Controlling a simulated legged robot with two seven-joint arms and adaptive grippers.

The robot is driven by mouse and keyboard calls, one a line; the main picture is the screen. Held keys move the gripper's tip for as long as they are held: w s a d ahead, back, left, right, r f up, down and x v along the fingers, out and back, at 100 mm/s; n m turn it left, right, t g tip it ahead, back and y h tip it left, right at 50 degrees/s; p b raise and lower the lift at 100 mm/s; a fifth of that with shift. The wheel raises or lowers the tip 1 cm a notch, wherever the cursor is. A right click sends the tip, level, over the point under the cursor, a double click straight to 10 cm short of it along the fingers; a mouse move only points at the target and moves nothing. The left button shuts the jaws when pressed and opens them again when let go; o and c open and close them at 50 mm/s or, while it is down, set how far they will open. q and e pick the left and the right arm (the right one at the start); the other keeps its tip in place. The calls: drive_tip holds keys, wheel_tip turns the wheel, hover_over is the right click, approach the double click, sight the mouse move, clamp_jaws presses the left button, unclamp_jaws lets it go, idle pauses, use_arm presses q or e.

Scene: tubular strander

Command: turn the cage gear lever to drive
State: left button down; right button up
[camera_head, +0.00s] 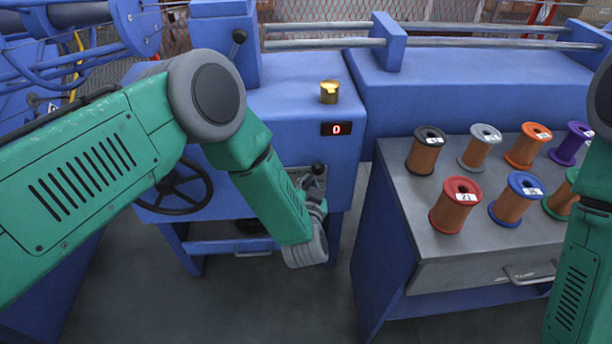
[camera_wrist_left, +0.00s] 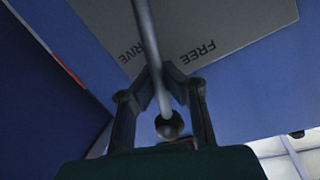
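The cage gear lever shows in the left wrist view as a grey rod (camera_wrist_left: 147,38) with a round black knob (camera_wrist_left: 169,125). Behind it is a grey plate (camera_wrist_left: 235,22) marked FREE and DRIVE; the rod partly covers the start of DRIVE. My left gripper (camera_wrist_left: 160,76) has its fingers on either side of the rod, seemingly touching it, with the knob between the fingers near the palm. In the head view my left gripper (camera_head: 316,194) is at the plate on the blue machine, beside a black knob (camera_head: 318,169). My right gripper is out of view.
A black handwheel (camera_head: 174,187) is left of the plate, behind my left arm. Another black-knobbed lever (camera_head: 238,38) stands above. A display (camera_head: 336,129) reads 0 beneath a yellow knob (camera_head: 329,92). A grey-topped table (camera_head: 420,232) with several wire spools is at right.

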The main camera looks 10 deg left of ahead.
use_arm(q)
drive_tip(key=shift+d+f+m+y, duration=0.3)
drive_tip(key=shift+d+f+m, duration=0.3)
drive_tip(key=shift+d+m, duration=0.35)
drive_tip(key=shift+f+g, duration=0.1)
drive_tip(key=shift+g, duration=0.2)
drive_tip(key=c, duration=2.2)
unclamp_jaws()
drive_tip(key=shift+s, duration=0.1)
drive_tip(key=o, duration=0.6)
